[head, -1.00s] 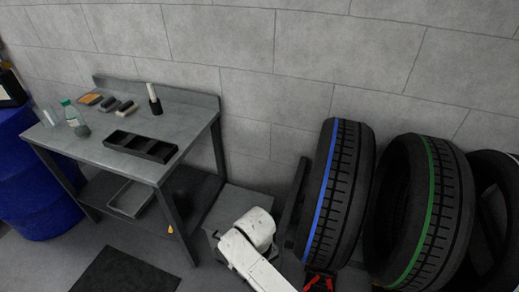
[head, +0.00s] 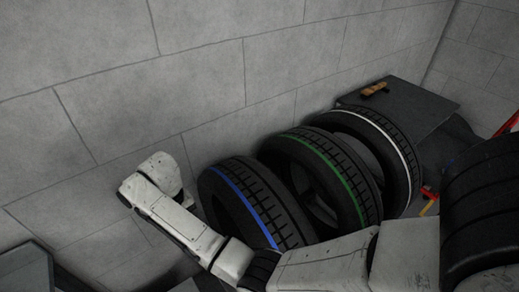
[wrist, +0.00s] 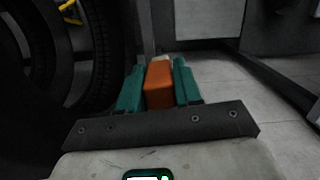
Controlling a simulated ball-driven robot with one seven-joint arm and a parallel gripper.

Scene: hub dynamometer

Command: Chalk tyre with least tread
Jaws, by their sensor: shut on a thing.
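Three black tyres lean in a row along the wall in the head view: one with a blue stripe (head: 262,205), one with a green stripe (head: 338,171) and one with a white stripe (head: 396,144). Their tread depths are hard to compare from here. In the wrist view, my gripper (wrist: 159,84) has teal fingers shut on an orange block-like piece (wrist: 159,86) with a pale tip at its far end, possibly a chalk holder. A dark tyre (wrist: 95,60) stands left of the gripper, apart from it. My arm crosses the head view in front of the tyres; its gripper is hidden there.
A dark box (head: 420,100) with an orange-brown object (head: 374,90) on it stands beyond the white-striped tyre. Grey floor (wrist: 240,85) is open right of the gripper in the wrist view.

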